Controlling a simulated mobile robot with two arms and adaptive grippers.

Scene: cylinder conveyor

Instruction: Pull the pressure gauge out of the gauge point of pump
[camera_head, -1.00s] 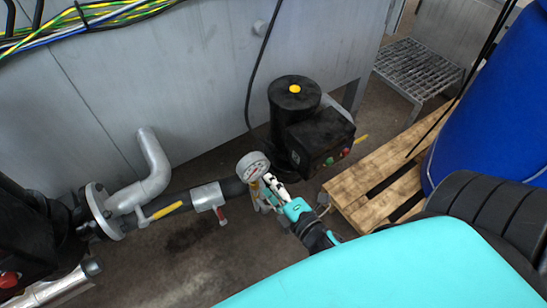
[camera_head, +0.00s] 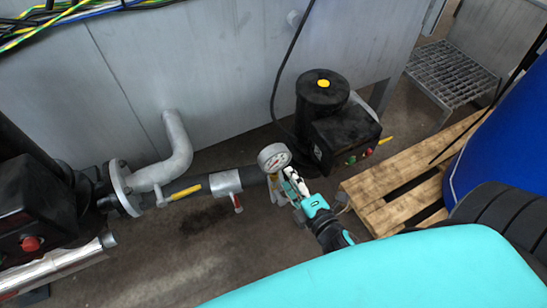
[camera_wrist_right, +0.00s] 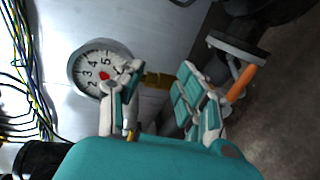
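The pressure gauge (camera_head: 273,157) is a round white dial in a grey rim. It stands at the right end of the dark pipe, beside the black pump (camera_head: 322,115). In the right wrist view the dial (camera_wrist_right: 103,67) is at upper left, with its brass stem (camera_wrist_right: 156,80) running right. My right gripper (camera_head: 286,184) is just right of and below the dial. Its fingers (camera_wrist_right: 158,98) are apart, with the stem showing across the gap; I cannot tell whether they touch it. The joint at the gauge point is partly hidden. My left gripper is not in view.
A valve with an orange handle (camera_wrist_right: 241,83) is close to the right finger. The pipe (camera_head: 252,176) carries a red-handled valve (camera_head: 237,202). A wooden pallet (camera_head: 385,183) and blue barrel (camera_head: 505,145) stand at right. A grey metal wall (camera_head: 180,70) is behind.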

